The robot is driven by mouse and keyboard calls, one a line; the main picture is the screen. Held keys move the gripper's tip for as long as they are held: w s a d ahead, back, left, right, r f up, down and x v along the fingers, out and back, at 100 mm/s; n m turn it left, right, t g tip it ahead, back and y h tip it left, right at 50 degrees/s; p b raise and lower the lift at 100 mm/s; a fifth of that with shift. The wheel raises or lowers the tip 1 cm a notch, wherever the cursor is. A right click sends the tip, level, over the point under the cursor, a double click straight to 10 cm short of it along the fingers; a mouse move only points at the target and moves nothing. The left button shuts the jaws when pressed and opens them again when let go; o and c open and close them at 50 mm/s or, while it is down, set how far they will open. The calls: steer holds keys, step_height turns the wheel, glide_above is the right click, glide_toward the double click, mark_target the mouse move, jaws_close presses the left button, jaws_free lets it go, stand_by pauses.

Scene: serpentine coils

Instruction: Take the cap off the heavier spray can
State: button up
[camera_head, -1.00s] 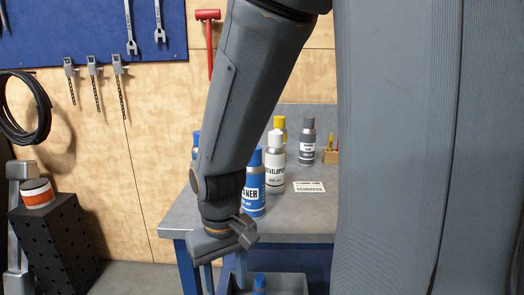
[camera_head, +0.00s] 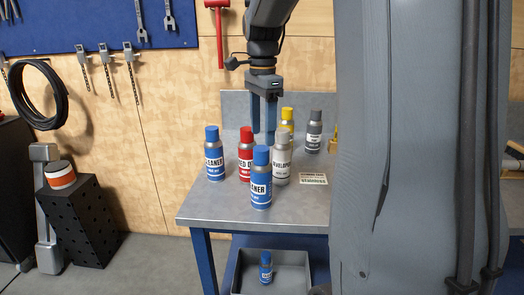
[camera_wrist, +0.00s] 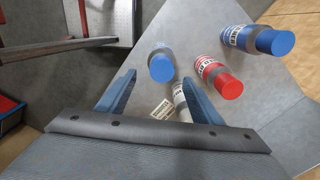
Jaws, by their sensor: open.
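Two blue-capped CLEANER cans stand upright on the table: one at the left (camera_head: 214,160) and one nearer the front edge (camera_head: 261,187). In the wrist view they also show, the front one (camera_wrist: 161,66) and the left one (camera_wrist: 250,39). Both wear caps; their weights cannot be told by sight. A smaller-looking blue-capped can (camera_head: 266,270) stands in the grey bin (camera_head: 299,272) below. My gripper (camera_head: 264,131) points down, open and empty, above the table behind the front CLEANER can. Its fingers also show in the wrist view (camera_wrist: 158,92).
A red can (camera_head: 246,165), a white-capped DEVELOPER can (camera_head: 281,170), a yellow-capped can (camera_head: 287,118) and a grey-capped can (camera_head: 313,135) crowd the table (camera_head: 225,210). A printed card (camera_head: 313,179) lies at the right. The table's front left is clear.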

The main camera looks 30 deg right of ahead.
mark_target(262, 148)
steer(key=f+p, duration=0.1)
steer(key=f, duration=0.2)
steer(key=f+p, duration=0.1)
steer(key=f, duration=0.2)
steer(key=shift+w+d+f, duration=0.1)
steer(key=shift+w+f, duration=0.1)
steer(key=shift+f, duration=0.05)
steer(key=c, duration=1.1)
